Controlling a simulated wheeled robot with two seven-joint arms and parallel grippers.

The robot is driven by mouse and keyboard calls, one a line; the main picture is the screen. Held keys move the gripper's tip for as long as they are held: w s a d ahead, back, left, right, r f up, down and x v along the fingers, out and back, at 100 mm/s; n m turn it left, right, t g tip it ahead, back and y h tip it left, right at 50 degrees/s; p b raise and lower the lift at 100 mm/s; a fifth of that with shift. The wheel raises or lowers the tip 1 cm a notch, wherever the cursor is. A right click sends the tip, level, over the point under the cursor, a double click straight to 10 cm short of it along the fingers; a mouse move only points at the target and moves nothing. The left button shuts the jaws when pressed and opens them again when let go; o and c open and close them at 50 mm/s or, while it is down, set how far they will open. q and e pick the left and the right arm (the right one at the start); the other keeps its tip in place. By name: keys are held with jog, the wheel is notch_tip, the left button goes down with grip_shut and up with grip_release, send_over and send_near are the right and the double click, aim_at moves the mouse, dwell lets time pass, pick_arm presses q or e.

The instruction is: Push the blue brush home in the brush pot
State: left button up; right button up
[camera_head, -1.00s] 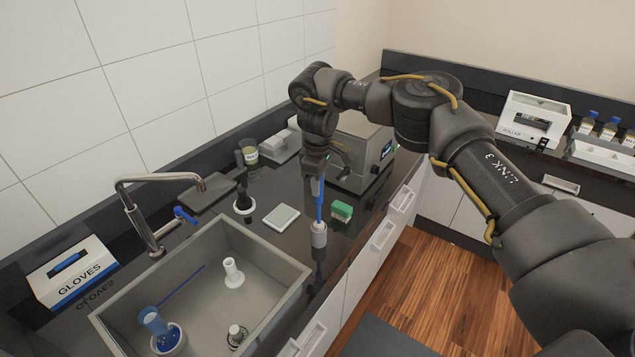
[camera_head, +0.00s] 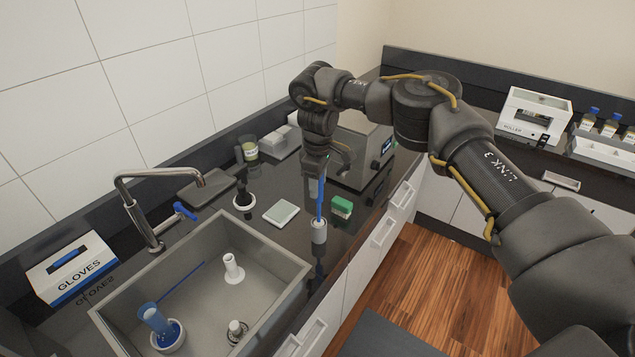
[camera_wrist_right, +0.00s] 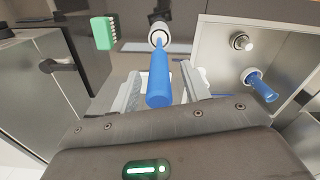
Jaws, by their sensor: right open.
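The blue brush (camera_head: 320,206) stands upright with its lower end in the small white brush pot (camera_head: 319,232) on the dark counter, right of the sink. My right gripper (camera_head: 316,182) points down over the brush, and its fingers are around the upper handle. In the right wrist view the thick blue handle (camera_wrist_right: 158,82) lies between the two open fingers of the gripper (camera_wrist_right: 160,88), with a gap on each side. The pot (camera_wrist_right: 158,36) shows beyond it; the bristles are hidden inside. My left gripper is out of view.
The sink (camera_head: 205,225) holds a blue cylinder, a blue rod and white pieces. A grey machine (camera_head: 358,150) stands behind the gripper.

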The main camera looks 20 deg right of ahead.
notch_tip(320, 180, up, 10)
jog(key=shift+f+b, duration=0.25)
jog(key=shift+b, duration=0.55)
jog(key=shift+r, duration=0.65)
